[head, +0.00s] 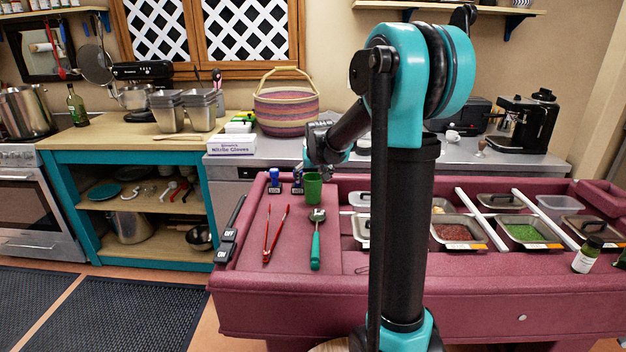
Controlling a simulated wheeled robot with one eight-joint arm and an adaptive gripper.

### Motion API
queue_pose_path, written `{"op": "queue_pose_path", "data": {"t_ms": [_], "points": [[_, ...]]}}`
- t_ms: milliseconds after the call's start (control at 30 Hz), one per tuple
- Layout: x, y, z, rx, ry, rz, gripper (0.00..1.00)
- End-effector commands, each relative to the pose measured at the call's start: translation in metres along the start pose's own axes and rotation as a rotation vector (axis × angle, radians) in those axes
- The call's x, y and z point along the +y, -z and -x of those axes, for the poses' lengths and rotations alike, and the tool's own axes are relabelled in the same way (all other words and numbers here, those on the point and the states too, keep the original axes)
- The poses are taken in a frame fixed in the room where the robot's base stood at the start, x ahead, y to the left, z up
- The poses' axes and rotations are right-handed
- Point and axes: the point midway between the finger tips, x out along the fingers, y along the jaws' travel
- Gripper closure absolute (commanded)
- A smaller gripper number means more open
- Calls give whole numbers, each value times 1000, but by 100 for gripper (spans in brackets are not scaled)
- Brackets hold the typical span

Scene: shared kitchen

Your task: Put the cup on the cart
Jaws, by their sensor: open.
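A green cup (312,189) stands upright near the back of the maroon cart (275,284), on its left panel. A small white cup (452,136) sits on the steel counter at the back, beside the coffee machines. My arm reaches back and left, and my gripper (312,168) is low, directly above or just behind the green cup in the picture. It is open. Its fingertips are small and partly hidden, so I cannot tell whether they touch or surround the green cup.
Red tongs (275,236) and a green-handled scoop (316,240) lie in front of the green cup. Food pans (459,232) fill the cart's right side. A woven basket (286,108) and glove box (231,144) stand behind. The left panel has bare room around the tongs.

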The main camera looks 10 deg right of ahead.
Motion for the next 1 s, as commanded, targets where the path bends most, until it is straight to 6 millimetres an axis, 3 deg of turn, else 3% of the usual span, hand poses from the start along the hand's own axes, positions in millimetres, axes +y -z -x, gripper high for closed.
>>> {"op": "queue_pose_path", "data": {"t_ms": [600,1000], "points": [[0,0,102,0,0,1,19],[0,0,116,0,0,0,19]]}}
